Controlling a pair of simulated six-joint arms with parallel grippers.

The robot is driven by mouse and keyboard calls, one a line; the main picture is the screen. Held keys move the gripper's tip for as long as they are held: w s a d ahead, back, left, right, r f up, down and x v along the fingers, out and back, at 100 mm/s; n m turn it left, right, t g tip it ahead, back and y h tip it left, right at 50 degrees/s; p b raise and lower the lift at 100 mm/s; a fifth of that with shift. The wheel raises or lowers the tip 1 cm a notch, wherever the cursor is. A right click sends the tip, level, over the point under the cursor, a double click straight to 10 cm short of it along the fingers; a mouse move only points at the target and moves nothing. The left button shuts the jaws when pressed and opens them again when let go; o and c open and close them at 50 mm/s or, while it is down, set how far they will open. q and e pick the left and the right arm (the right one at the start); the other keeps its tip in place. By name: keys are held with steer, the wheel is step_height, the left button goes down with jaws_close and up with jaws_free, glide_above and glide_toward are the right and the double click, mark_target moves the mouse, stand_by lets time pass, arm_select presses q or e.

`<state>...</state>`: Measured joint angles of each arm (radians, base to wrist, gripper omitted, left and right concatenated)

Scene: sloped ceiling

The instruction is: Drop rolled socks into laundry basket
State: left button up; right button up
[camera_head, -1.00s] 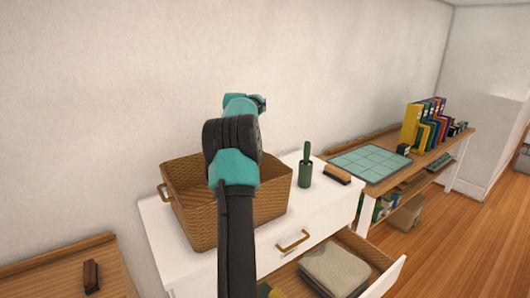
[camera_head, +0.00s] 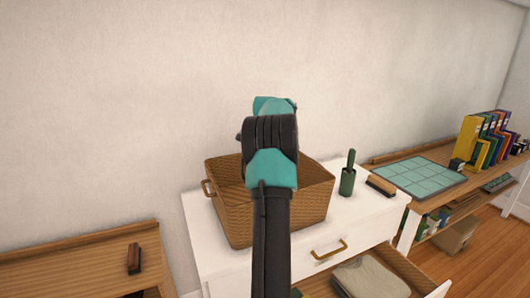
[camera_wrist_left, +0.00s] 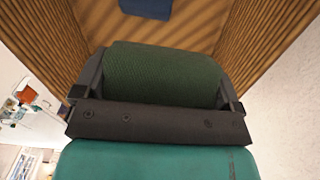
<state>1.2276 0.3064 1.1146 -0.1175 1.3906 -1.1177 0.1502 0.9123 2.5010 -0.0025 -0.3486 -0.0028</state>
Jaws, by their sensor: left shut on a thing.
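The brown woven laundry basket (camera_head: 228,208) stands on a white dresser. My left arm rises in front of it in the head view and hides part of its front wall and opening. The left wrist view shows my left gripper (camera_wrist_left: 158,78) shut on a dark green rolled sock (camera_wrist_left: 165,72), with a finger at each end. Behind the roll, the basket's ribbed inner walls (camera_wrist_left: 45,35) show, so the gripper is over or in the opening. A dark blue item (camera_wrist_left: 147,8), perhaps another sock roll, lies inside the basket. The right gripper is out of view.
The white dresser (camera_head: 210,262) has an open drawer with folded grey cloth (camera_head: 372,280). A green-handled lint roller or brush (camera_head: 348,178) and a wooden brush (camera_head: 381,186) stand right of the basket. A wooden desk (camera_head: 80,262) is at left; a shelf with binders (camera_head: 485,137) is at right.

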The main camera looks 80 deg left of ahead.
arm_select(q)
steer(key=shift+f, duration=2.3)
steer(key=o, duration=0.6)
step_height(320, 180, up, 18)
steer(key=shift+f, duration=0.25)
steer(key=shift+w, duration=0.1)
